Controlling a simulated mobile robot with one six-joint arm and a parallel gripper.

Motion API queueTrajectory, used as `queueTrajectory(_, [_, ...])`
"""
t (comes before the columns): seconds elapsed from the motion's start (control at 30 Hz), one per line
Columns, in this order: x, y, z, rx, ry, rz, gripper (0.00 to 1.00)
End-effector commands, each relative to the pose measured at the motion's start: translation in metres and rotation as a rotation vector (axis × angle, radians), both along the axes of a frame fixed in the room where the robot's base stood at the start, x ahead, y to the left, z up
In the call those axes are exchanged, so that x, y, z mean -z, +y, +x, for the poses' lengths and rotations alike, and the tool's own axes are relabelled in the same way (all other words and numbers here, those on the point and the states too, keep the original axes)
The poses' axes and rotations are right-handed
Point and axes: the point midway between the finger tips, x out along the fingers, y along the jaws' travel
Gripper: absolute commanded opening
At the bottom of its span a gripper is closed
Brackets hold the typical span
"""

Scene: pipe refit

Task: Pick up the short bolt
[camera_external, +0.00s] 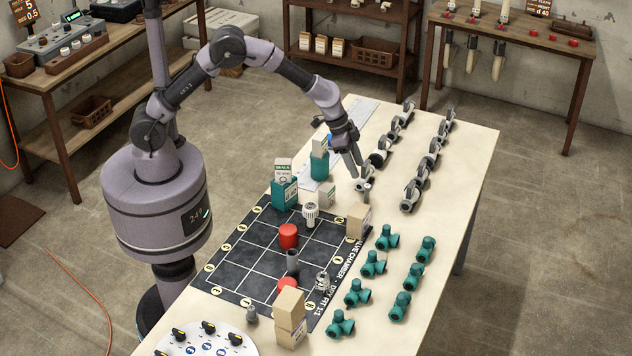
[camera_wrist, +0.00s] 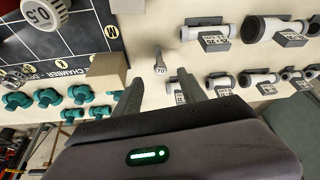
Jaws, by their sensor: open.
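A small grey bolt (camera_wrist: 158,58) with a tag reading 70 stands on the pale table in the wrist view, just beyond and between my fingertips. It also shows in the external view (camera_external: 367,191), close to the fingertips. I cannot tell its length against other bolts. My gripper (camera_wrist: 160,88) is open, with nothing between its fingers. In the external view my gripper (camera_external: 358,177) points down low over the table, right beside the bolt. Another small grey bolt-like piece (camera_external: 252,315) stands near the front edge of the mat.
Grey pipe fittings (camera_external: 411,196) stand in rows right of and behind the bolt. Green valve bodies (camera_external: 373,264) stand nearer the camera. A cardboard box (camera_external: 358,221) stands at the corner of the dark grid mat (camera_external: 228,271).

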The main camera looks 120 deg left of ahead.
Motion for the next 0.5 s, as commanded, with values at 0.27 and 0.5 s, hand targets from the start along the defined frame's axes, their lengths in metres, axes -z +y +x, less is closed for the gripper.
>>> queueTrajectory(0.27, [0.057, 0.003, 0.023, 0.002, 0.0, 0.001, 0.49])
queueTrajectory(0.5, [0.09, 0.005, 0.033, 0.002, 0.002, 0.0, 0.49])
